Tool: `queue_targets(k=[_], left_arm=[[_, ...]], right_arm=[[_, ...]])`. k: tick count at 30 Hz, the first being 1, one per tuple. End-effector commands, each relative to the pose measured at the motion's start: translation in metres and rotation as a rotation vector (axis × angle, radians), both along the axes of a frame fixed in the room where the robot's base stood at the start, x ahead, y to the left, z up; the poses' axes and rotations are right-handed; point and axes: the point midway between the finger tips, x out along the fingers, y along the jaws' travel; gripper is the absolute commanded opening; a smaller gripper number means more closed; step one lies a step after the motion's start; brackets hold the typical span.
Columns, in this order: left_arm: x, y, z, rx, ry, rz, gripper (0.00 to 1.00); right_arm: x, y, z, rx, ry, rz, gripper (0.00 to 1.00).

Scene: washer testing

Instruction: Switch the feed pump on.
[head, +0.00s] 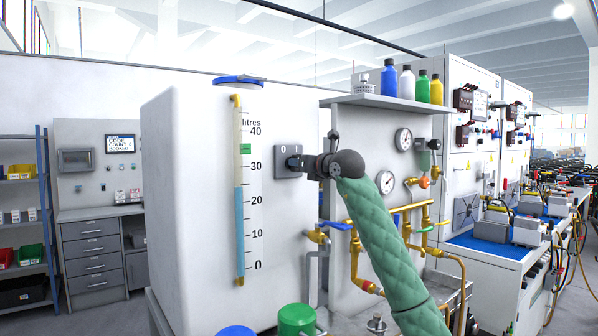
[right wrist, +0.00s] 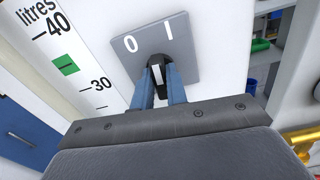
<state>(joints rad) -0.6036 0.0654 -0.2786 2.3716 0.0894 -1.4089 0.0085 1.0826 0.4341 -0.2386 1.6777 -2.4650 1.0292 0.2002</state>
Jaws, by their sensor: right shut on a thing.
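The feed pump's switch is a grey plate (right wrist: 152,50) marked 0 and I, with a black knob (right wrist: 158,62) bearing a white mark. The plate (head: 287,164) also shows in the head view, on the front of the white tank (head: 195,200), right of the level gauge. My right gripper (right wrist: 157,82) is shut on the knob, one blue finger on each side. In the head view my right gripper (head: 297,162) reaches the plate from the right and hides the knob. I cannot tell for sure which mark the knob points to. My left gripper is not in view.
The level gauge (head: 239,190) shows blue liquid up to about 24 litres, below a green marker. Right of my arm are brass pipes (head: 427,220), pressure gauges (head: 403,140) and a shelf (head: 375,101) with bottles. A green cylinder (head: 297,319) stands low in front.

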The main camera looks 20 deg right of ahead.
Motion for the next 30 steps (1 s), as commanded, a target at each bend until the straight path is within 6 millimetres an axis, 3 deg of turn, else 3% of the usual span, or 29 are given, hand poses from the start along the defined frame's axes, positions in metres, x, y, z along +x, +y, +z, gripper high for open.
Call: queue_targets(k=[3, 15, 30], left_arm=[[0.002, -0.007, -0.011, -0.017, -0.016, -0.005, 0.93], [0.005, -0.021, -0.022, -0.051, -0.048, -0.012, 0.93], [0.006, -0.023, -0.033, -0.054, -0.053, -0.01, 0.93]], right_arm=[[0.0, -0.001, -0.001, 0.099, 0.035, 0.0, 0.0], [0.0, -0.002, 0.0, 0.341, 0.122, -0.001, 0.0], [0.001, -0.003, 0.001, 0.415, 0.148, -0.002, 0.0]])
